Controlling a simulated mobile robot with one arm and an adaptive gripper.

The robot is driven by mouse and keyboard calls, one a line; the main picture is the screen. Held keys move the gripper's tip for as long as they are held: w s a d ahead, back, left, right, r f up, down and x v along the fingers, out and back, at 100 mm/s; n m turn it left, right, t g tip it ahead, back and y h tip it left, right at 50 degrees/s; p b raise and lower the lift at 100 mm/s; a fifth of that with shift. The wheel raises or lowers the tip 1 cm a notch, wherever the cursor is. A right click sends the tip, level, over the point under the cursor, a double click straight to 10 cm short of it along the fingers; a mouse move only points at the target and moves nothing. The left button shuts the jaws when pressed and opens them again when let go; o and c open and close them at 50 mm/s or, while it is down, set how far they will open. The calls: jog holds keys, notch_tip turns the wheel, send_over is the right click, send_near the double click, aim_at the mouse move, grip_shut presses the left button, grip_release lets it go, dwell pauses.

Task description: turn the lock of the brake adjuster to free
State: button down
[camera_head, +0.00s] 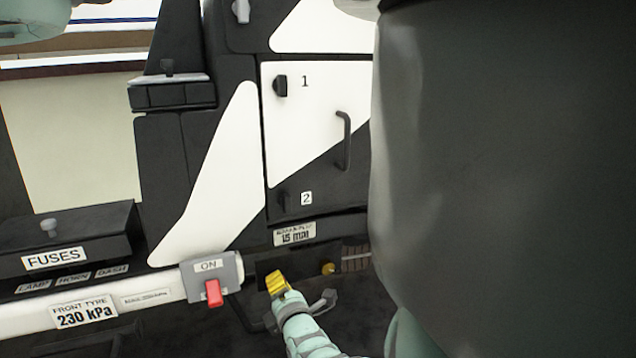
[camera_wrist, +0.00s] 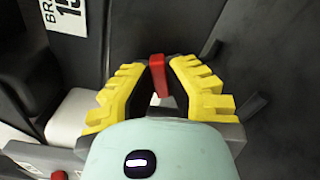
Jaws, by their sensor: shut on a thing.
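My gripper (camera_head: 277,281) is at the dark panel under the "15 mm" label (camera_head: 295,234), seen from behind in the head view. In the wrist view its yellow fingers (camera_wrist: 158,72) are shut on a small red lever (camera_wrist: 157,78), which seems to be the lock of the brake adjuster. The lever stands nearly upright in that view, slightly tilted. In the head view the lever is hidden by my gripper. A small yellow knob (camera_head: 327,268) and a ribbed strip (camera_head: 355,258) are to the right of my gripper. No free or locked marking is readable.
A grey "ON" switch box (camera_head: 230,270) with a red handle (camera_head: 213,292) stands close to the left of my gripper. Above is a black and white door (camera_head: 310,110) with a handle (camera_head: 344,140) and two latches. A fuse box (camera_head: 70,235) is at far left.

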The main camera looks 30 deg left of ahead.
jog(key=m, duration=0.4)
jog(key=shift+w+d+f+m+b, duration=0.1)
jog(key=shift+d+f+m+b, duration=0.1)
jog(key=shift+m+b, duration=0.2)
jog(key=shift+a, duration=0.2)
jog(key=c, duration=1)
grip_release()
jog(key=shift+a+r, duration=0.1)
